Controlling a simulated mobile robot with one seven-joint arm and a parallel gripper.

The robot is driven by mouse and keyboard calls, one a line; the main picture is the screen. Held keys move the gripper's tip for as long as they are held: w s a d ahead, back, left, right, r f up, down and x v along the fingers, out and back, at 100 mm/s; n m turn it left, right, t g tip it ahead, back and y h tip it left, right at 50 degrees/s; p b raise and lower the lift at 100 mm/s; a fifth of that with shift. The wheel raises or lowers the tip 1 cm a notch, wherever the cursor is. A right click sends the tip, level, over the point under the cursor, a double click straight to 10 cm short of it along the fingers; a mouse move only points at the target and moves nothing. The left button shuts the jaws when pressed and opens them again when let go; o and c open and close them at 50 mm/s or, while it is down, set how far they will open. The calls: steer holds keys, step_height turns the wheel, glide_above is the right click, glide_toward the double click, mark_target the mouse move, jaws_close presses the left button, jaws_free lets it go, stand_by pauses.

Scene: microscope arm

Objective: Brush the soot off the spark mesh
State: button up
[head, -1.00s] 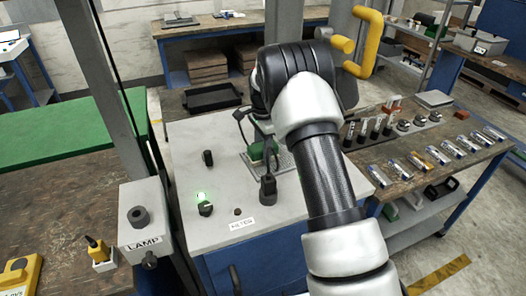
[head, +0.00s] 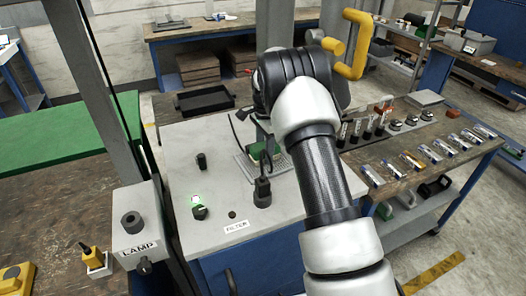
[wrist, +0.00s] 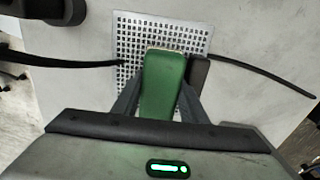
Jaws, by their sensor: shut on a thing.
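The spark mesh (wrist: 130,50) is a pale square grid with dark holes, set in the grey bench top in the wrist view. It also shows in the head view (head: 243,166), partly behind my arm. My gripper (wrist: 162,105) is shut on a green brush (wrist: 163,85), one finger on each side. The brush lies over the middle of the mesh and hides part of it. In the head view the green brush (head: 262,152) shows below my wrist. Soot cannot be told from the dark holes.
Black cables (wrist: 265,76) run left and right of the mesh. A black upright fitting (head: 262,190) stands just in front of it. Knobs, a green light (head: 197,201) and a FILTER label (head: 236,227) lie on the bench top. A side table (head: 400,175) holds several cylinders.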

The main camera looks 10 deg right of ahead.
mark_target(256, 148)
steer(key=shift+w+d, duration=0.25)
steer(key=shift+d, duration=0.7)
steer(key=shift+a, duration=0.15)
steer(key=shift+s+a+f, duration=0.1)
steer(key=shift+s+a, duration=0.1)
steer(key=shift+a, duration=0.35)
steer(key=shift+s+a+f, duration=0.1)
steer(key=shift+s+a, duration=0.1)
steer(key=shift+a, duration=0.35)
steer(key=shift+a, duration=0.1)
steer(key=shift+s+a+r, duration=0.1)
steer(key=shift+s+a, duration=0.1)
steer(key=shift+a, duration=0.4)
steer(key=shift+s+a, duration=0.15)
steer(key=shift+a, duration=0.4)
steer(key=shift+w+d+r, duration=0.1)
steer(key=shift+w+d, duration=0.1)
steer(key=shift+d, duration=0.45)
steer(key=shift+w+d, duration=0.2)
steer(key=shift+d, duration=0.45)
